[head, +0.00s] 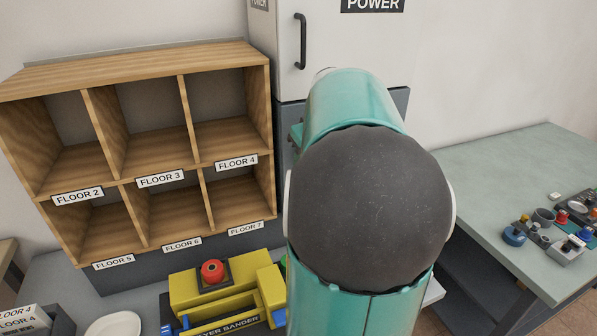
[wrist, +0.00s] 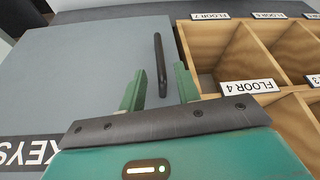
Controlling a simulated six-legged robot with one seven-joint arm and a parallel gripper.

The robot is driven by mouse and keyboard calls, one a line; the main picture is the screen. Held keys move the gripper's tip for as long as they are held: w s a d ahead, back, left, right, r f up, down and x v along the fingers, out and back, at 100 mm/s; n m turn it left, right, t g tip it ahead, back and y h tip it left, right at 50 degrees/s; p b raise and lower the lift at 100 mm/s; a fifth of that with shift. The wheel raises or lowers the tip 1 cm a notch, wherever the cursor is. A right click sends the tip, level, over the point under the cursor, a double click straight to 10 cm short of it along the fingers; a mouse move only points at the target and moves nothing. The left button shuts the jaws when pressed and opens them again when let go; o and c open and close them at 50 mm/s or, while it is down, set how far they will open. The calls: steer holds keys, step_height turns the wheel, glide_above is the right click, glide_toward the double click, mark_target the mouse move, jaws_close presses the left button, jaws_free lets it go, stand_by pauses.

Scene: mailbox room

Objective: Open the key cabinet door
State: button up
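The key cabinet door (wrist: 95,60) is a flat grey panel marked KEYS (wrist: 28,153) in the wrist view, where the lettering is upside down. It looks shut. Its black bar handle (wrist: 158,60) stands near the door edge beside the wooden shelves. My gripper (wrist: 159,85) is open, with one green finger on each side of the handle in the picture. I see no clear contact, and how deep the handle sits between the fingers is hard to tell. In the head view the grey cabinet (head: 401,99) shows only at its edges; my arm hides the handle and gripper.
A wooden pigeonhole shelf (head: 140,165) with floor labels stands close beside the cabinet. A white POWER cabinet (head: 345,45) with a black handle is above. A yellow bander machine (head: 215,295) sits below the shelf. A green table (head: 500,185) with small items is at right.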

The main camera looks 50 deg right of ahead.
steer(key=x, duration=0.6)
steer(key=shift+w+f, duration=0.1)
steer(key=shift+f, duration=0.05)
jaws_close()
